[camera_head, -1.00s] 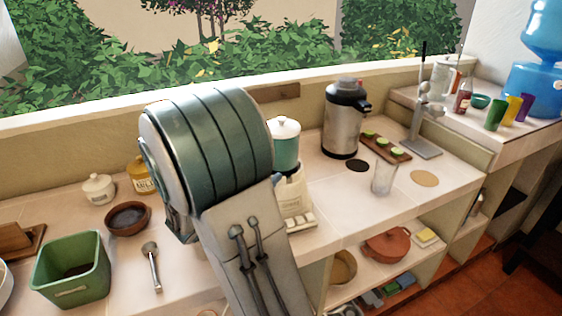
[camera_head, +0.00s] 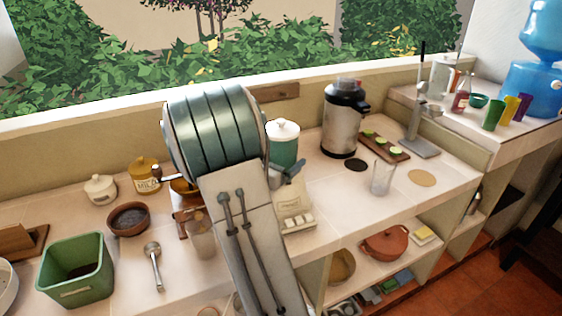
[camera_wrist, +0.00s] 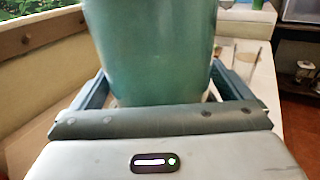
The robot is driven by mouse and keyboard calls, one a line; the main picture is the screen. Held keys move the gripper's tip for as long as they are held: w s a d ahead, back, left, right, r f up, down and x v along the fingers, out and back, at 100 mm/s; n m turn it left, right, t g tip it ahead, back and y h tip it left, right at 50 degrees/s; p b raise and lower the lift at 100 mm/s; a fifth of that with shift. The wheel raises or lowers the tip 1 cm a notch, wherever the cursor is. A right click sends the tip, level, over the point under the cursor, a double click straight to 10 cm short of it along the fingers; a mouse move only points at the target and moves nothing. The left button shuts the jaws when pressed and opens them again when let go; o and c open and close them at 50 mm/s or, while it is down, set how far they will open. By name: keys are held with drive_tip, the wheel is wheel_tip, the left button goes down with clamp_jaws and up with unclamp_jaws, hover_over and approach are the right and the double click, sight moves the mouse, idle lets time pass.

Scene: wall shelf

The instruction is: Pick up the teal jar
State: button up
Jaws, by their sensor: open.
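The teal jar (camera_head: 284,150) with a white knobbed lid stands upright on the counter, behind my arm. In the wrist view the teal jar (camera_wrist: 152,50) fills the upper middle, close to my palm. My gripper (camera_wrist: 158,84) is open, with one finger on each side of the jar. The fingertips are partly hidden by the jar, and I cannot tell whether they touch it. In the head view my arm covers the jar's left side and most of my gripper; one finger shows near the jar's lower right.
A pale package (camera_head: 294,212) stands in front of the jar. A steel dispenser (camera_head: 344,118) and a clear glass (camera_head: 382,178) are to its right. A yellow milk canister (camera_head: 145,176) and brown bowl (camera_head: 128,218) are to the left. The counter's front edge drops to shelves.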

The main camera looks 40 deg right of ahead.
drive_tip(key=c, duration=1.4)
drive_tip(key=shift+o, duration=0.2)
drive_tip(key=shift+r, duration=0.1)
